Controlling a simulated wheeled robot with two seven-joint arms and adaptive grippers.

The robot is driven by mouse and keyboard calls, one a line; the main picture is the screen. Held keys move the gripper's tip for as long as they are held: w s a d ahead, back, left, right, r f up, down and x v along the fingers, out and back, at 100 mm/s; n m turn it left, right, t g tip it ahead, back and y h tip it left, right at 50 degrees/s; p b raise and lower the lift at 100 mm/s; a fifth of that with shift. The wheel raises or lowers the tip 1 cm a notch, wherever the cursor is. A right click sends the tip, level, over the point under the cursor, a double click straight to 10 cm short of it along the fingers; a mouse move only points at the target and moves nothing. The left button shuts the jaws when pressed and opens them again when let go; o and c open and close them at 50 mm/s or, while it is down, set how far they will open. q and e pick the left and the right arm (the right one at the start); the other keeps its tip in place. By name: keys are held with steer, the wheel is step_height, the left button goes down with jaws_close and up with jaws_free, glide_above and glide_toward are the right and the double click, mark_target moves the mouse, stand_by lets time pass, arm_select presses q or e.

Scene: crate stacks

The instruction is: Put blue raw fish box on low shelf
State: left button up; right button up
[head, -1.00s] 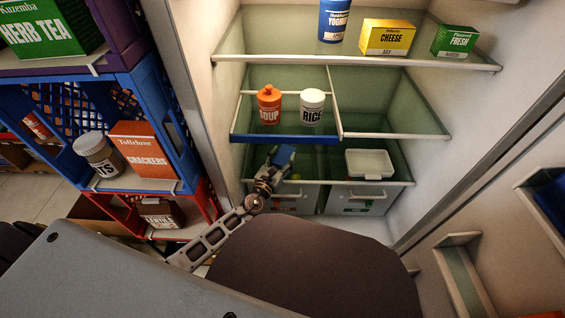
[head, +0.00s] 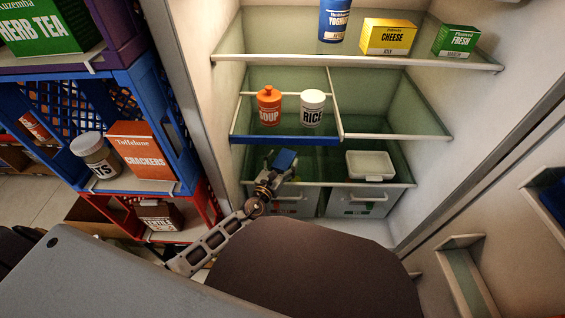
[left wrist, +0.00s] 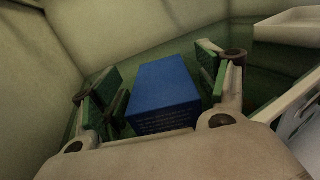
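The blue box (head: 285,160) is at the left part of the low glass shelf (head: 325,184) in the fridge. Its printing is too small to read. In the left wrist view the blue box (left wrist: 163,92) lies between the finger pads, with narrow gaps at its sides. My left gripper (head: 276,163) is open around it, reaching in from the front left. The contact between box and shelf is hidden. My right gripper is not in view.
Above are a blue-edged half shelf (head: 285,139) with an orange soup bottle (head: 269,106) and a rice jar (head: 312,108). Drawers (head: 362,202) lie below. Crates (head: 185,150) stand left of the fridge.

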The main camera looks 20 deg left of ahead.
arm_select(q)
steer(key=shift+r, duration=0.1)
stand_by(0.3)
steer(key=shift+s, duration=0.15)
steer(key=s+a+p, duration=0.1)
steer(key=s, duration=1)
steer(key=shift+s+a+p, duration=0.25)
steer(key=shift+s+p, duration=0.05)
steer(key=shift+p, duration=0.1)
stand_by(0.4)
steer(key=s+a+f+n+g+y, duration=0.15)
steer(key=s+f+n+g, duration=0.25)
steer(key=n, duration=0.8)
steer(key=s+a+f+n+g+y, duration=0.1)
steer(key=s+f+n+g+y, duration=0.3)
steer(key=n, duration=0.7)
steer(key=s+d+f+n+g+h, duration=0.2)
steer(key=s+d+n+h, duration=0.5)
steer(key=n, duration=0.5)
steer(key=s+d+g, duration=0.1)
steer(key=d, duration=0.1)
steer(key=shift+d+n+g, duration=0.3)
steer(key=shift+d+n, duration=0.1)
